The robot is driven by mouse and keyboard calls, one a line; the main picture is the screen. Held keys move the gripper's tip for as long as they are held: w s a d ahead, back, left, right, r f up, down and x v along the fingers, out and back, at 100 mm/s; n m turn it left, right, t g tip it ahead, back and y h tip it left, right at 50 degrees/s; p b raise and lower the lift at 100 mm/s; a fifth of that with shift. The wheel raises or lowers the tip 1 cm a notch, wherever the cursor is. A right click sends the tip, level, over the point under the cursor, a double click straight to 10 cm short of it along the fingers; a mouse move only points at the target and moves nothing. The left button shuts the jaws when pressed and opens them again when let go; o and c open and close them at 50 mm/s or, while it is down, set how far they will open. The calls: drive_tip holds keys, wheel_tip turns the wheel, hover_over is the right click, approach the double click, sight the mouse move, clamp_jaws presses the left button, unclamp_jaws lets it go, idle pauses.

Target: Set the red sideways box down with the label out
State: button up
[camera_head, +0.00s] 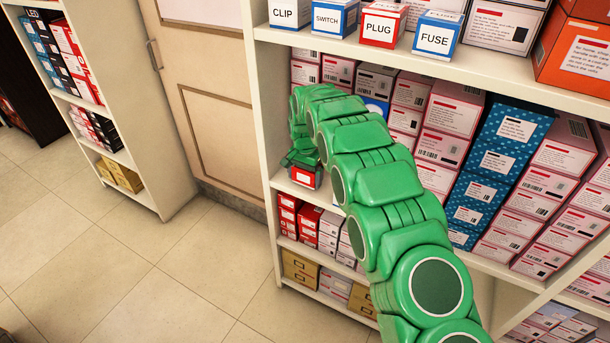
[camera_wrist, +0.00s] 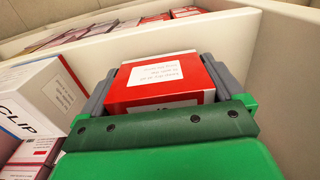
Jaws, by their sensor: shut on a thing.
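My gripper (camera_head: 303,160) is shut on a red box (camera_head: 305,178) near the left end of the middle shelf. In the wrist view, the red box (camera_wrist: 170,94) sits between the two grey fingers, with white label panels on its faces. My green arm hides much of the box in the head view. I cannot tell whether its base touches the shelf.
CLIP (camera_head: 290,14), SWITCH (camera_head: 334,18), PLUG (camera_head: 384,23) and FUSE (camera_head: 437,35) boxes stand on the upper shelf. Stacked pink boxes (camera_head: 444,118) and a blue stack (camera_head: 497,150) fill the middle shelf to the right. The shelf's left upright (camera_head: 262,110) is close to my gripper.

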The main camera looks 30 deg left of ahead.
drive_tip(key=shift+f, duration=0.4)
drive_tip(key=o, duration=0.7)
drive_tip(key=shift+o, duration=0.2)
drive_tip(key=shift+r, duration=0.15)
drive_tip(key=shift+r, duration=2.75)
